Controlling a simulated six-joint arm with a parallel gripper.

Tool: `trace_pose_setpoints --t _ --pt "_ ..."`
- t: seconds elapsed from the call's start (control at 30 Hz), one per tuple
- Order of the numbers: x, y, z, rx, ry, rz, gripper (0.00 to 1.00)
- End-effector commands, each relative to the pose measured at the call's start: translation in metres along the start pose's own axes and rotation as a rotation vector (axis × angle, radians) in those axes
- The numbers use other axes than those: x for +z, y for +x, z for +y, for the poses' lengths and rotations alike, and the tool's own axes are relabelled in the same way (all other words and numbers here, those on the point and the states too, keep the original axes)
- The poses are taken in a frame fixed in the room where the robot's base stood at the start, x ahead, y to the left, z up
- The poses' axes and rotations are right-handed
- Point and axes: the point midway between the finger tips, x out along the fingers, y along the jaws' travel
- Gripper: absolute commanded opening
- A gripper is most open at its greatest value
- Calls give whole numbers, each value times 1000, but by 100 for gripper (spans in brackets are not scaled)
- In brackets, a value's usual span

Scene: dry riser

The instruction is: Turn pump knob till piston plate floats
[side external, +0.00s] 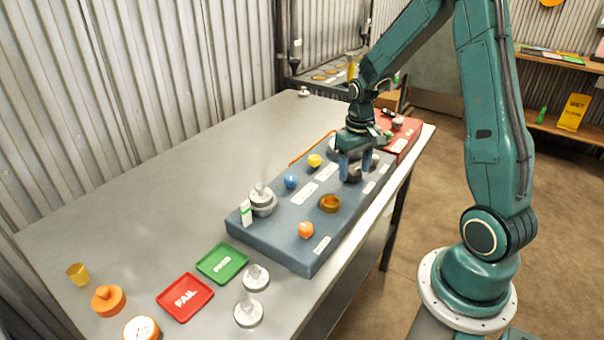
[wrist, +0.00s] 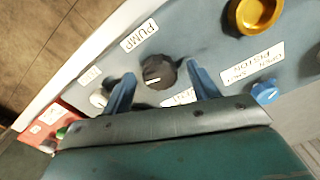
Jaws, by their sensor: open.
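The pump knob (wrist: 158,72) is round and dark with a white pointer line, beside the "PUMP" label (wrist: 139,36) in the wrist view. My gripper (side external: 355,168) is open over the console, with its blue fingers on either side of the knob. In the wrist view a gap shows between the knob and both fingers. In the side view the fingers partly hide the knob. A grey round stack with a small top knob (side external: 262,200) stands at the console's near left end, beside a white and green gauge (side external: 246,213). I cannot tell whether its plate floats.
The blue-grey console (side external: 275,243) also carries a brass ring (side external: 330,203) and blue (side external: 291,181), yellow (side external: 314,160) and orange (side external: 306,230) knobs. A red box (side external: 404,136) stands behind. Red (side external: 185,298) and green (side external: 222,263) trays and loose weights (side external: 256,278) lie in front.

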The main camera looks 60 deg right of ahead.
Motion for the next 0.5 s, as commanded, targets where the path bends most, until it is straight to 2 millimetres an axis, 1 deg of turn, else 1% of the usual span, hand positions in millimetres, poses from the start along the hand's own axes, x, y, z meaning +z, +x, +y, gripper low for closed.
trace_pose_setpoints --t 0.17,0.27,0.37,0.5 --pt "0 -2 0 0 0 0 59" --pt "0 -7 0 1 0 2 59" --pt "-1 -15 0 1 0 3 59" --pt "0 -31 0 1 0 4 59"
